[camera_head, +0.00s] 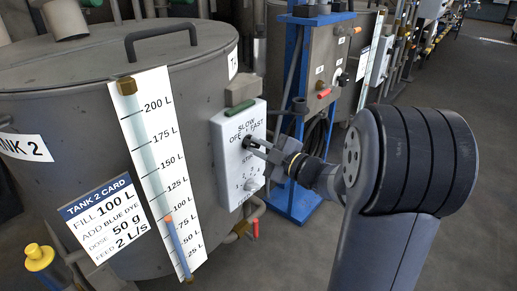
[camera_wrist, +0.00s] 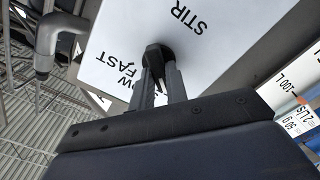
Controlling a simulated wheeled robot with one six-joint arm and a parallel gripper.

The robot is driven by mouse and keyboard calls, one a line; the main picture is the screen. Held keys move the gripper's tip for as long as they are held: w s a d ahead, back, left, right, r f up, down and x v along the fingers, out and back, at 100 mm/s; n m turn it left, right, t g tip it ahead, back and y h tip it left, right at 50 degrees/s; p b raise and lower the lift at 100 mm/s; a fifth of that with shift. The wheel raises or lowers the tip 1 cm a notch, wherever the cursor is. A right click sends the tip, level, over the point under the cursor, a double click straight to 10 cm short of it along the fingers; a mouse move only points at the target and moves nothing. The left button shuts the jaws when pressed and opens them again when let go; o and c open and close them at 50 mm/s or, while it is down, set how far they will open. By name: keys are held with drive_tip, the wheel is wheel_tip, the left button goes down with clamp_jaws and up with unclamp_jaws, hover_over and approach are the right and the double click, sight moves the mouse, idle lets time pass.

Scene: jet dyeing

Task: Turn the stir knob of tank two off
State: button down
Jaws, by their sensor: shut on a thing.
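Tank two (camera_head: 60,95) is the large grey tank at the left, with a "TANK 2" label. A white control panel (camera_head: 228,160) on its right side bears the words "SLOW", "OFF", "FAST" and "STIR". The dark stir knob (camera_head: 249,141) is on the panel's upper part. My gripper (camera_head: 256,146) is shut on the stir knob. In the wrist view, both fingers of my gripper (camera_wrist: 159,70) close around the black stir knob (camera_wrist: 156,54). The fingers partly hide the knob and some lettering, and I cannot tell which setting it points to.
A second, lower dial (camera_head: 250,185) is on the same panel. A level gauge (camera_head: 160,170) and a tank 2 card (camera_head: 108,220) are on the tank's front. A blue stand (camera_head: 292,190) with valves is behind my arm. Open floor lies at the right.

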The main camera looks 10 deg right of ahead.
drive_tip(key=c, duration=1.4)
unclamp_jaws()
drive_tip(key=p+v, duration=0.3)
drive_tip(key=v, duration=0.8)
drive_tip(key=shift+w+a, duration=0.1)
drive_tip(key=b+x, duration=0.3)
drive_tip(key=x, duration=0.7)
drive_tip(key=shift+w+a, duration=0.25)
drive_tip(key=shift+w, duration=0.05)
drive_tip(key=shift+d, duration=0.1)
